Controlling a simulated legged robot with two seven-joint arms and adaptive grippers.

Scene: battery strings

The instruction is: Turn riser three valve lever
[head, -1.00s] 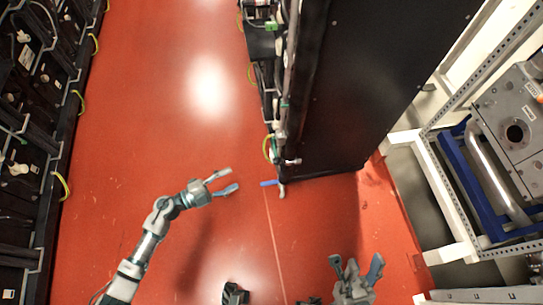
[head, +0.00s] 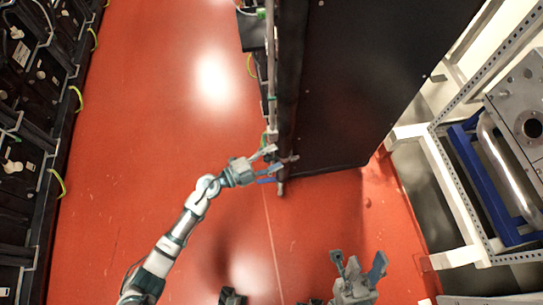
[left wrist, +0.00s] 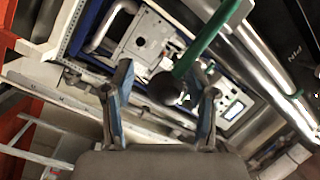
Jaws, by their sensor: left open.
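My left gripper (head: 271,160) is open at the near corner of the tall black cabinet, close to the pipework on its left edge. In the left wrist view, a green rod (left wrist: 208,42) with a dark round end (left wrist: 165,88) appears between the open fingers (left wrist: 163,72). I cannot tell which riser it belongs to, or whether the fingers touch it. My right gripper (head: 358,262) is open and empty at the lower right.
The black cabinet (head: 345,85) fills the upper middle. Black battery racks (head: 30,150) line the left side. A white perforated frame (head: 455,180) with a metal unit (head: 522,115) stands at the right. The red floor (head: 150,130) between racks and cabinet is clear.

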